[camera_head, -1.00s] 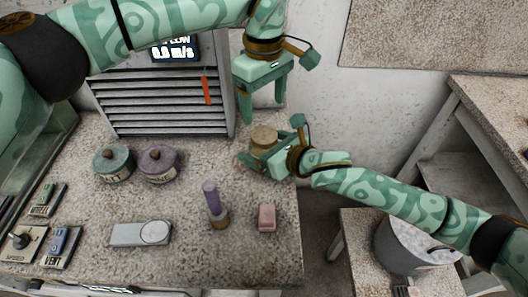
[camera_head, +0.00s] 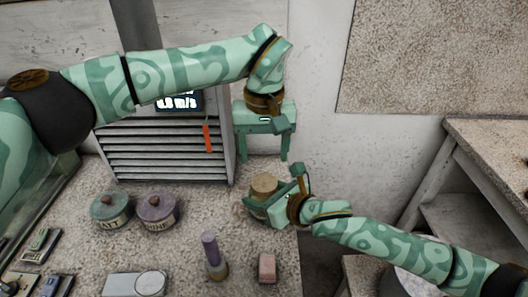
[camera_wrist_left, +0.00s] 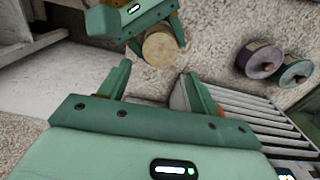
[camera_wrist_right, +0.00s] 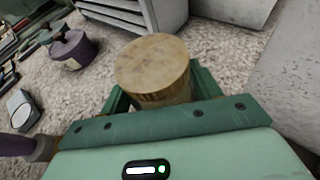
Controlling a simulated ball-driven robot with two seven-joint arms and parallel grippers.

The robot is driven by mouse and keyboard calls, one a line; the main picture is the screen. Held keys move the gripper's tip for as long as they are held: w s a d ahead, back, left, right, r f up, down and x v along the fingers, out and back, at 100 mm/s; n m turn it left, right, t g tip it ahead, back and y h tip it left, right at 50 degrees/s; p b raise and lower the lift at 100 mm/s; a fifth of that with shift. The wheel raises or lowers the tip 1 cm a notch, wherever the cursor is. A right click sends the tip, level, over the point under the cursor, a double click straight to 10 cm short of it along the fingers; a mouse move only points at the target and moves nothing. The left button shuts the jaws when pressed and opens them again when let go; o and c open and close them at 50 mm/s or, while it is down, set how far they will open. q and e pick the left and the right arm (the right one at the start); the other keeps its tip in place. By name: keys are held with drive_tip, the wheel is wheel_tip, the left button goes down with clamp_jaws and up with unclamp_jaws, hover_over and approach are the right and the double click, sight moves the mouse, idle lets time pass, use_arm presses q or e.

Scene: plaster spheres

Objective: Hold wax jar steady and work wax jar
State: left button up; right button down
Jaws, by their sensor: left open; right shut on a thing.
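The wax jar (camera_head: 265,185) has a round tan, wood-like lid and stands near the bench's right edge. My right gripper (camera_head: 268,196) is shut on it from the right side. In the right wrist view the jar's lid (camera_wrist_right: 152,62) shows between the fingers. My left gripper (camera_head: 263,158) is open, fingers down, just above and behind the jar, and empty. In the left wrist view the lid (camera_wrist_left: 160,48) lies beyond the open fingers, apart from them. The lower jar body is mostly hidden by my right gripper.
A slatted metal unit (camera_head: 165,155) with an orange tag (camera_head: 207,138) stands close left of my left gripper. Green (camera_head: 110,210) and purple (camera_head: 157,211) lidded jars, a purple-handled tool (camera_head: 211,252) and a pink block (camera_head: 267,267) stand on the speckled bench. A grey wall is behind.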

sight(264, 182)
use_arm(q)
drive_tip(key=shift+f+m, duration=0.3)
drive_tip(key=shift+f, duration=0.05)
wheel_tip(264, 182, down, 7)
drive_tip(key=shift+f, duration=0.1)
drive_tip(key=c, duration=0.8)
drive_tip(key=n, duration=2)
